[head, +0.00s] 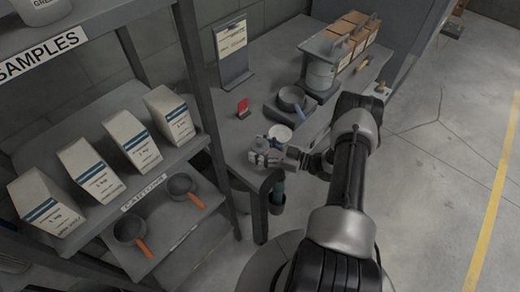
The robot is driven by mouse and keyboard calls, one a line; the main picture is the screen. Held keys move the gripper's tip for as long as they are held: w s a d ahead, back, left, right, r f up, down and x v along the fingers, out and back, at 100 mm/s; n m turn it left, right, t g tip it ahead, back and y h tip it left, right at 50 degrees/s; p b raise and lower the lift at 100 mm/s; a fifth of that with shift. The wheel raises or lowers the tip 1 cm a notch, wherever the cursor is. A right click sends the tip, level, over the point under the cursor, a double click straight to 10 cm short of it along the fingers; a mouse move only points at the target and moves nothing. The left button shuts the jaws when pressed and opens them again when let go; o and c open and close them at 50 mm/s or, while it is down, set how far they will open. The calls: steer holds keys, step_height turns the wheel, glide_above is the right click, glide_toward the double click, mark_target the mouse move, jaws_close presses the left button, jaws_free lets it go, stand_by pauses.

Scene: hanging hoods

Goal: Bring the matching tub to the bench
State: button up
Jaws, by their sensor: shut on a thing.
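My gripper (268,156) is above the near left corner of the grey bench (240,172). It is shut on a small grey tub (260,145), which is partly hidden by the fingers; its label is not readable. From this view I cannot tell whether the tub touches the bench top. A pale round dish or lid (280,132) is just behind it.
The left shelf unit (195,75) holds several white cartons (131,138) and orange-handled scoops (130,230). Open floor (440,130) lies right.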

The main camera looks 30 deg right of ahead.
steer(key=shift+f, duration=0.2)
steer(key=o, duration=0.8)
steer(key=shift+o, duration=0.2)
steer(key=shift+r, duration=0.1)
